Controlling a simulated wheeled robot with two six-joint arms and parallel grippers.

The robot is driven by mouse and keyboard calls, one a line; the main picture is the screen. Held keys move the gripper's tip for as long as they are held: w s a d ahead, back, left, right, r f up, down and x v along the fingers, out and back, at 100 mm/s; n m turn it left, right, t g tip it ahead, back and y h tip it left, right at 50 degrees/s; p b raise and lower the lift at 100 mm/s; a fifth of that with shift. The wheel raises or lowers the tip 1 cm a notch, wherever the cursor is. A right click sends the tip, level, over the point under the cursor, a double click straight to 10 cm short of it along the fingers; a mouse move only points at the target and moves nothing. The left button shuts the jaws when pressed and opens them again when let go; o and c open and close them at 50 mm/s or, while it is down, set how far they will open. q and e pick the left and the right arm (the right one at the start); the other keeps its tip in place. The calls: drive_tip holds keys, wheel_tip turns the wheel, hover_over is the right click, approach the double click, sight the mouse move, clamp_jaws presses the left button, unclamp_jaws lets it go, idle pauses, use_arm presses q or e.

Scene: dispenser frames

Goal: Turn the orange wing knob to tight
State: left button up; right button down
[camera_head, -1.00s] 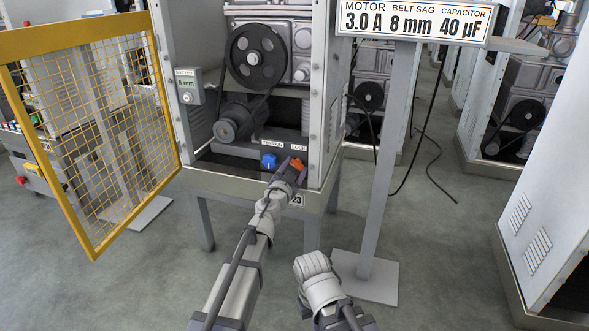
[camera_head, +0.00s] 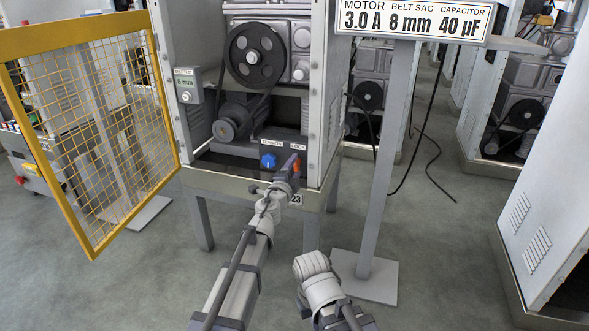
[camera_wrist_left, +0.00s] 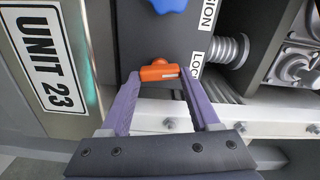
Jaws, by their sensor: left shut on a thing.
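The orange wing knob (camera_head: 296,166) is at the lower right front of the open machine, near the LOCK label. In the left wrist view the orange knob (camera_wrist_left: 158,73) has its bar lying across the picture between the two purple fingertips. My left gripper (camera_head: 291,165) is shut on it, one finger at each end of the bar. A white mark shows near the bar's right end. In the head view the fingers partly hide the knob. My right arm is at the bottom centre, and its gripper fingers do not show.
A blue knob (camera_head: 268,160) sits just left of the orange one, under the TENSION label. A sign (camera_head: 412,22) says 3.0 A, 8 mm, 40 µF. A yellow mesh door (camera_head: 95,140) stands open at left.

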use_arm(q)
drive_tip(key=shift+m, duration=1)
drive_tip(key=o, duration=1.1)
drive_tip(key=shift+s, duration=0.15)
drive_tip(key=v, duration=0.7)
drive_tip(key=shift+s+a, duration=0.1)
drive_tip(key=shift+s, duration=0.15)
